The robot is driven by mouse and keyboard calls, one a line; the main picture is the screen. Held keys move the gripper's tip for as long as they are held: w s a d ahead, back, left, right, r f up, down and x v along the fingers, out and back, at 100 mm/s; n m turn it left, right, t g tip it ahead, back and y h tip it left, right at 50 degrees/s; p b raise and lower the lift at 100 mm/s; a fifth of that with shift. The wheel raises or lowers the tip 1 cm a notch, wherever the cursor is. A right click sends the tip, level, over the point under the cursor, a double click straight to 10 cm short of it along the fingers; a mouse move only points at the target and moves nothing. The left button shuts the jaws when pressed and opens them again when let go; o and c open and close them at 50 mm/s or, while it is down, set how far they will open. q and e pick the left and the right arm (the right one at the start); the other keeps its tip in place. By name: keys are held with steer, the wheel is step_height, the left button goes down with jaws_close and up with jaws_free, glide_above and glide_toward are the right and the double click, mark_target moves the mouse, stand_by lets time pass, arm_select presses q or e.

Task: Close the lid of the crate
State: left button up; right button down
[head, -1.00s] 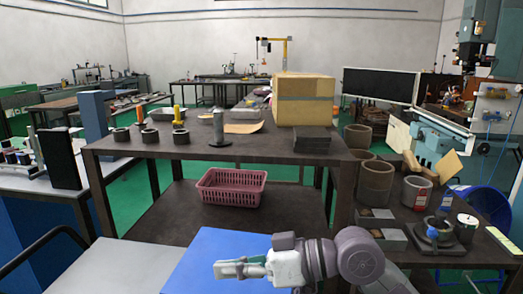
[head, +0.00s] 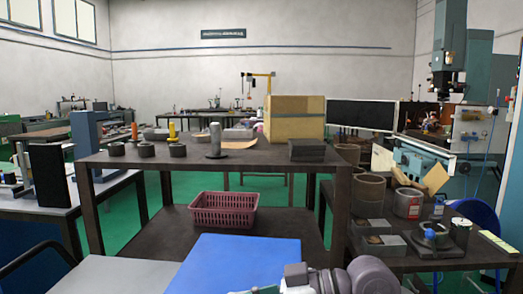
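No crate with a lid can be clearly made out. A flat blue panel (head: 240,262) lies low in front of me, and I cannot tell whether it is a lid or a plain surface. A closed-looking cardboard box (head: 296,117) stands on the dark table. An open pink plastic basket (head: 223,211) without a lid sits on that table's lower shelf. My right gripper (head: 264,290) is at the bottom edge, beside the blue panel's near right part, mostly cut off. Its fingers cannot be read. My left gripper is not in view.
The dark table (head: 215,160) holds several grey rings, a metal cylinder (head: 215,140) and dark plates (head: 307,150). A side table at right carries cans and a small blue fixture (head: 432,234). A grey surface (head: 115,276) lies at lower left. Green floor shows between tables.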

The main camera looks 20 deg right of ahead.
steer(key=shift+s+f, duration=0.1)
steer(key=shift+f, duration=0.25)
steer(key=shift+f, duration=0.15)
stand_by(0.3)
steer(key=v, duration=1.2)
steer(key=shift+r, duration=0.35)
